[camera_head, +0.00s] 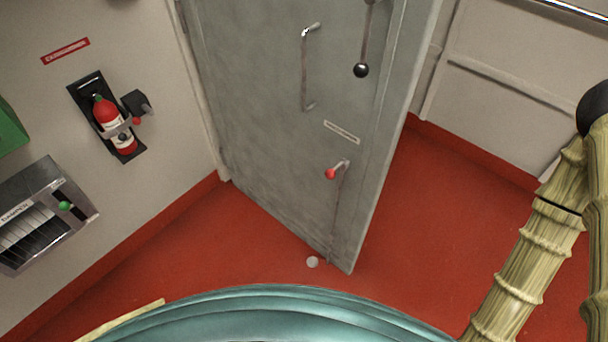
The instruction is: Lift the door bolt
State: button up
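A grey metal door (265,110) stands ajar in the head view. Low on it, near its free edge, is a bolt with a red knob (330,173). A thin rod (336,215) runs down from the knob to the door's bottom edge. Whether the rod's tip touches the floor is too small to tell. A small pale round spot (312,262) lies on the floor just left of the rod's lower end. My gripper is not in view; an arm-like jointed limb shows at the right edge, well apart from the bolt.
The door also bears a long pull handle (305,70) and a lever with a black ball (361,70). A fire extinguisher (112,122) and a louvred box (40,215) are on the left wall. The red floor (440,210) is clear right of the door.

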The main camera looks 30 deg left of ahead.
aim_at(331, 174)
jog(key=u, duration=0.05)
jog(key=k, duration=0.45)
jog(key=u, duration=0.5)
jog(key=i, duration=0.5)
jog(key=k, duration=0.5)
jog(key=u, duration=1.35)
jog(key=k, duration=0.75)
jog(key=z, duration=0.7)
jog(key=i, duration=0.5)
jog(key=u, duration=0.05)
